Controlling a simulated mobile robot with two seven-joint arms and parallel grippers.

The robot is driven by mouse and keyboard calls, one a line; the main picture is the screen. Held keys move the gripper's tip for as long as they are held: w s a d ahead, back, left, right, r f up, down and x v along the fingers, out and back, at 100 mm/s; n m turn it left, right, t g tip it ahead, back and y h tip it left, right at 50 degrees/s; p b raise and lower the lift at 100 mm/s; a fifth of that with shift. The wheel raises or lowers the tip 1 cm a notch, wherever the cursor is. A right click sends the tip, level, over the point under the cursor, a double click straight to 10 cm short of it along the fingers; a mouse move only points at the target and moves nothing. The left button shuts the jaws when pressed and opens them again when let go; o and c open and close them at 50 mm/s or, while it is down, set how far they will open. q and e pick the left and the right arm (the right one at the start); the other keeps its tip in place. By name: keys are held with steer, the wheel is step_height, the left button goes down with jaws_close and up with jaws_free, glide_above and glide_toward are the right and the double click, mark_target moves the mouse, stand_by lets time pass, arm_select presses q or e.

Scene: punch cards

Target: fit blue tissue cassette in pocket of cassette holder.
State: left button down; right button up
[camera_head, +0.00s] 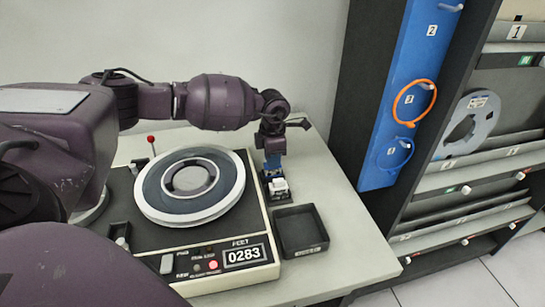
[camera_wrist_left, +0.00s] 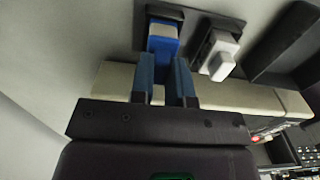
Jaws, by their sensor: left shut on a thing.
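My left gripper (camera_head: 272,165) reaches down over the cassette holder (camera_head: 280,195) near the back right of the table. In the left wrist view the gripper (camera_wrist_left: 163,72) is shut on the blue tissue cassette (camera_wrist_left: 163,44), which stands between its two blue fingers. The cassette's far end is at a dark pocket of the holder (camera_wrist_left: 177,12). I cannot tell how deep it sits in it. A white cassette (camera_wrist_left: 221,48) stands in the neighbouring pocket and also shows in the head view (camera_head: 279,185). My right gripper is not in view.
A reel machine (camera_head: 262,220) with a round reel (camera_head: 150,190) stands left of the holder. An empty black tray (camera_head: 300,232) lies in front of the holder. The table (camera_head: 345,240) is clear to the right. A blue panel (camera_head: 408,60) and shelves stand beyond.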

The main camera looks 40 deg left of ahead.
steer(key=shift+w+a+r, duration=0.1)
arm_select(q)
steer(key=shift+f, duration=0.15)
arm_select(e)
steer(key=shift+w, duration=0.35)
arm_select(q)
steer(key=shift+f, duration=0.3)
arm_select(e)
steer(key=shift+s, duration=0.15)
arm_select(q)
steer(key=shift+f, duration=0.25)
steer(key=c, duration=1)
jaws_free()
steer(key=shift+c, duration=1)
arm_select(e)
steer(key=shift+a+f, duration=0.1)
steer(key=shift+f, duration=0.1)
